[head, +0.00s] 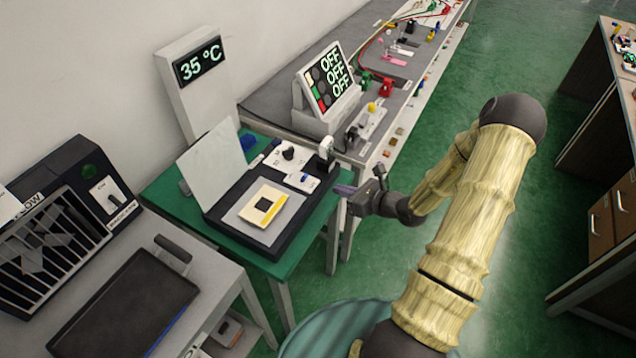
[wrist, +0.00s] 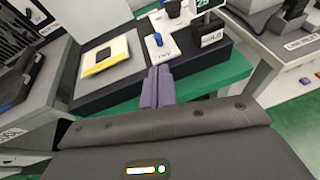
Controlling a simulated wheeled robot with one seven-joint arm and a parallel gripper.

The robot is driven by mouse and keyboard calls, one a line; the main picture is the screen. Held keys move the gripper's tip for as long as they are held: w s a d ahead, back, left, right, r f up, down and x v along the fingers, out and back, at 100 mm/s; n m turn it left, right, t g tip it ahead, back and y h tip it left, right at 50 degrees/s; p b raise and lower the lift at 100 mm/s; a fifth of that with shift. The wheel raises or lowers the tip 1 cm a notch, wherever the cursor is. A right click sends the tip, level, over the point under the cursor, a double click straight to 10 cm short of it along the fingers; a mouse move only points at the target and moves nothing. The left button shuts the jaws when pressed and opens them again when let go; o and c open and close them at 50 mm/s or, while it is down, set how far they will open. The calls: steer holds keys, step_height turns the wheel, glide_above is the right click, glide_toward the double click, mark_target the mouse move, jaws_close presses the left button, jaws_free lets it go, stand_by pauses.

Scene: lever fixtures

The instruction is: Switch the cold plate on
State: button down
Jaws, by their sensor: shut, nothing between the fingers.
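The cold plate (head: 216,211) is a black, flat unit on a green table, with a grey plate carrying a cream and yellow square with a dark centre. It also shows in the wrist view (wrist: 122,88). Which way the switch is set I cannot tell. My gripper (head: 343,189) is shut and empty, just right of the unit. In the wrist view its purple fingers (wrist: 158,74) point toward the blue switch, apart from it.
A black knob (head: 288,153) and a white-topped lever (head: 326,147) stand near the switch. A display (head: 198,62) reads 35 °C. A panel (head: 328,80) reads OFF on three lines. A white upright sheet (head: 212,160) stands behind the plate. Floor right of the table is clear.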

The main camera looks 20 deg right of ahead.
mark_target(317, 189)
steer(key=p+x, duration=0.2)
steer(key=x, duration=0.8)
steer(key=shift+a, duration=0.1)
steer(key=shift+w, duration=0.1)
